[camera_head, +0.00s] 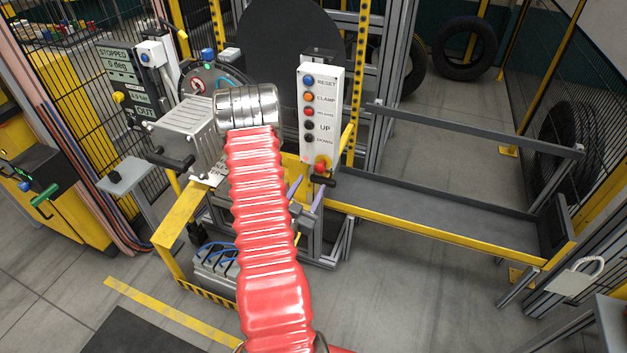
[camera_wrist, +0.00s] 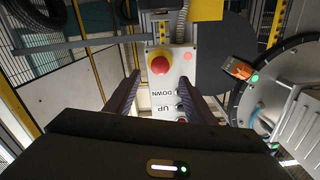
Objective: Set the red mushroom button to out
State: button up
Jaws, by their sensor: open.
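The red mushroom button (camera_head: 320,165) is at the bottom of the white control panel (camera_head: 329,75), on a yellow backing. In the wrist view the panel is upside down, and the red mushroom button (camera_wrist: 160,65) shows as a round red cap. I cannot tell from its shape whether it is pressed in or out. My gripper (camera_wrist: 161,77) is open, its two dark fingers on either side of the lower panel. The button appears between and a little beyond the fingertips, with no contact visible. In the head view my red-sleeved arm hides much of the gripper.
The panel carries RESET, CLAMP, RELEASE, UP and DOWN buttons. A status display (camera_head: 119,72) reads STOPPED, 0 deg and OUT among its lines. A yellow-edged grey tray (camera_head: 430,205) lies right of the panel. A grey motor housing (camera_head: 187,128) stands to its left.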

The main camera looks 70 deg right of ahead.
jog(key=a, duration=0.7)
jog(key=shift+w+a, duration=0.25)
jog(key=shift+w, duration=0.1)
